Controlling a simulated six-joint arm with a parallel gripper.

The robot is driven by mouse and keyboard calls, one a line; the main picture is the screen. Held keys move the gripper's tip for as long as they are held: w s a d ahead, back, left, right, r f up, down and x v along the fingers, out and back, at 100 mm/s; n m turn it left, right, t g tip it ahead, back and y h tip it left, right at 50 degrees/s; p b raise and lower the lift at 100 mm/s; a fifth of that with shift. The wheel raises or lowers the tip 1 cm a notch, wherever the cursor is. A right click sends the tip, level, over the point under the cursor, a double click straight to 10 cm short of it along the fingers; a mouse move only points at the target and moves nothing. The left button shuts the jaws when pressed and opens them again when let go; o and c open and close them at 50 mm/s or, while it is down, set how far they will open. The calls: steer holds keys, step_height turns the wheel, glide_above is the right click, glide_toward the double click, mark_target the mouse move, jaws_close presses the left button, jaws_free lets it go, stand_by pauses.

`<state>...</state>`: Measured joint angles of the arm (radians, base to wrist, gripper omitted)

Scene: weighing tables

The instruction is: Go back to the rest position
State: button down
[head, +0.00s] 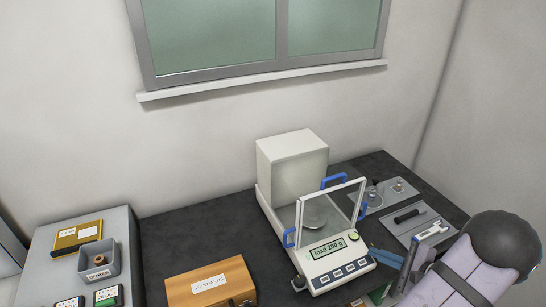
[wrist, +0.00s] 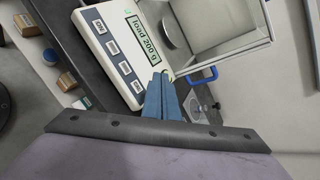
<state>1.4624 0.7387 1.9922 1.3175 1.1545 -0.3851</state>
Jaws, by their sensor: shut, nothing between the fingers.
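My gripper (head: 373,253) is at the front right corner of the balance (head: 335,262) in the head view. In the wrist view its two blue fingers (wrist: 160,80) are together with nothing between them, pointing at the balance's front panel (wrist: 112,45). I cannot tell whether the fingertips touch the balance. The balance's display (head: 327,248) reads "load 200 g". Its round pan (head: 315,215) looks bare behind the clear, blue-handled shield (head: 345,203). My arm fills the lower right of the head view.
A wooden box (head: 208,284) labelled as standards stands left of the balance. Farther left, a grey board (head: 60,240) holds a "CORES" bin (head: 98,265) and several boxes. Right of the balance, grey trays (head: 420,222) hold small weights and a black-handled tool (head: 409,215).

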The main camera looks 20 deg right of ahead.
steer(key=s+a+f+n+g+y, duration=0.25)
steer(key=s+a+f+g, duration=0.2)
steer(key=s+a, duration=0.35)
steer(key=s+a+f+n+g+y, duration=0.1)
steer(key=s+a+f+n+g, duration=0.2)
steer(key=s+a+g, duration=0.4)
steer(key=w+a+r+n+h, duration=0.3)
steer(key=w+a+r+n, duration=0.2)
steer(key=a+n, duration=0.5)
steer(key=w+a+r+n+h, duration=0.3)
steer(key=w+a+r+n, duration=0.25)
steer(key=a+n, duration=0.35)
steer(key=s+d+f+n+g+h+b, duration=0.15)
steer(key=s+d+f+b, duration=0.35)
steer(key=f+b, duration=0.9)
steer(key=s+d+f+n+g+h+b, duration=0.1)
steer(key=s+d+f+n+g+b, duration=0.15)
steer(key=d+f+b, duration=0.85)
steer(key=s+d+f+n+g+h+b, duration=0.1)
steer(key=s+d+f+n+h+b, duration=0.2)
steer(key=f+b, duration=1.4)
steer(key=w+a+f+m+t+y+b, duration=0.2)
steer(key=w+a+f+b, duration=0.3)
steer(key=a+f+b, duration=0.4)
steer(key=w+a+f+m+t+y+b, duration=0.2)
steer(key=w+a+f+m+y+b, duration=0.2)
steer(key=a+f+b, duration=0.6)
steer(key=shift+w+f+m+b, duration=0.45)
steer(key=shift+w+f, duration=0.15)
steer(key=shift+w, duration=0.35)
